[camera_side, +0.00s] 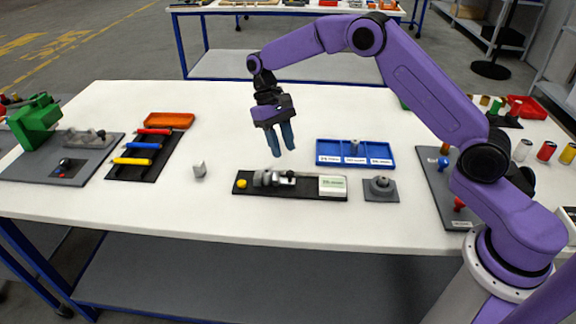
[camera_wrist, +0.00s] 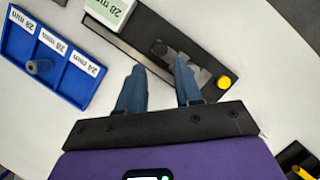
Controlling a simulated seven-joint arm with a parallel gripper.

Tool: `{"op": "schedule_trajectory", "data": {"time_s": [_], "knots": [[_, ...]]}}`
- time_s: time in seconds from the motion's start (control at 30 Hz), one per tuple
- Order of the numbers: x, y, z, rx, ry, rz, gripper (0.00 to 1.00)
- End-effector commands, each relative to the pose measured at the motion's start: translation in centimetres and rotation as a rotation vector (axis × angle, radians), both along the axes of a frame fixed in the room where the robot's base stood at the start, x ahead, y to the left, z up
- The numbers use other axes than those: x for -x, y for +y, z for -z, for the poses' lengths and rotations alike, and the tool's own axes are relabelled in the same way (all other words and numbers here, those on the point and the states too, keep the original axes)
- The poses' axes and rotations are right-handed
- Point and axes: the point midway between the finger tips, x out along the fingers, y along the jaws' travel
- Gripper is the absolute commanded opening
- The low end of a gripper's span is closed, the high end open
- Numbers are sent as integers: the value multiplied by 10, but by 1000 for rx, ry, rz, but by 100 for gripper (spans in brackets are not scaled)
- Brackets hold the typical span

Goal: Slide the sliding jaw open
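A black fixture plate (camera_side: 310,193) lies on the white table, and it also shows in the wrist view (camera_wrist: 128,45). A grey jaw assembly (camera_side: 265,180) sits on its left half; I cannot tell which part slides or how wide the jaws stand apart. A yellow knob (camera_side: 242,184) is at the plate's left end and shows in the wrist view (camera_wrist: 223,83). My gripper (camera_side: 283,152) hangs above the jaw assembly, apart from it, with its blue fingers open and empty. In the wrist view my fingers (camera_wrist: 159,67) partly hide the jaws.
A white-green display block (camera_side: 333,185) stands at the plate's right end. A blue three-compartment tray (camera_side: 355,152) is behind it. A grey square block with a round part (camera_side: 381,188) is to the right. A small grey block (camera_side: 199,170) is to the left, with free table around it.

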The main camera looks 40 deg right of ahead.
Motion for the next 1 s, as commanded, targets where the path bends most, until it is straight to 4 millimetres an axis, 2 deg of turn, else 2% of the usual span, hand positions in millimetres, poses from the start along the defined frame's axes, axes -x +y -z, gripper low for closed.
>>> {"op": "schedule_trajectory", "data": {"time_s": [0.2,0.4,0.8,0.87,0.9,1.0], "knots": [[16,-1,35,2,4,-1,35],[23,0,54,1,2,0,35],[25,0,59,0,-1,0,35],[25,0,59,0,-1,0,15],[25,0,59,0,-1,0,2],[25,0,59,0,-1,0,0]]}}
